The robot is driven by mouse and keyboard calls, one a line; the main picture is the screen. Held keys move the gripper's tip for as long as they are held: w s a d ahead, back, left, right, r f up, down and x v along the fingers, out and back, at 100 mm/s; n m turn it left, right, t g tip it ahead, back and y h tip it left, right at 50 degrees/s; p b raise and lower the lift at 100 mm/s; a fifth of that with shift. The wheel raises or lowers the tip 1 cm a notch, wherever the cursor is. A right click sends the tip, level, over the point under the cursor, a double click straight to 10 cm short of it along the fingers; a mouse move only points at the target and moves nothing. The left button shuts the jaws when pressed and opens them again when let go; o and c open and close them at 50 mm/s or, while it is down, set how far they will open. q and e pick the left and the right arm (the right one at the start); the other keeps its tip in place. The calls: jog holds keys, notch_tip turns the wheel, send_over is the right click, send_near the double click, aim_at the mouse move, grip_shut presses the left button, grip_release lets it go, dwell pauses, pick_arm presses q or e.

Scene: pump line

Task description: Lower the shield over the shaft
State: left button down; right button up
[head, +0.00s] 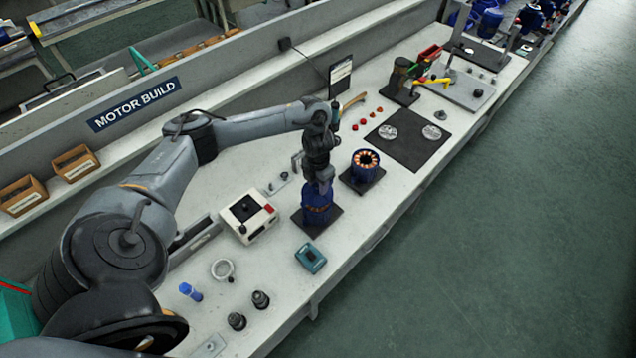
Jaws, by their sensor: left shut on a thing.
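My left gripper (321,176) points down over a blue motor housing (317,210) that stands upright on a dark square pad (299,219). The gripper is shut on a small grey part, which I take for the shield (326,187); it is mostly hidden by the fingers. It is at the top of the housing; I cannot tell whether it touches it. The shaft is not visible here. My right gripper is not in view.
A second blue housing with copper windings (366,161) stands close to the right. A white fixture (247,217) and a teal device (311,257) are nearby. Two metal discs lie on a black mat (410,149). The bench's front edge borders the green floor (480,250).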

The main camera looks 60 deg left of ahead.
aim_at(318, 188)
pick_arm(q)
jog(key=shift+f+b, duration=0.65)
jog(key=shift+f, duration=0.3)
jog(key=shift+f+b, duration=0.6)
jog(key=shift+f, duration=0.1)
jog(key=shift+c, duration=1.6)
grip_release()
jog(key=shift+r, duration=0.1)
notch_tip(318, 188, up, 12)
jog(key=p, duration=0.9)
jog(key=shift+f+p, duration=0.2)
jog(key=shift+p, duration=0.1)
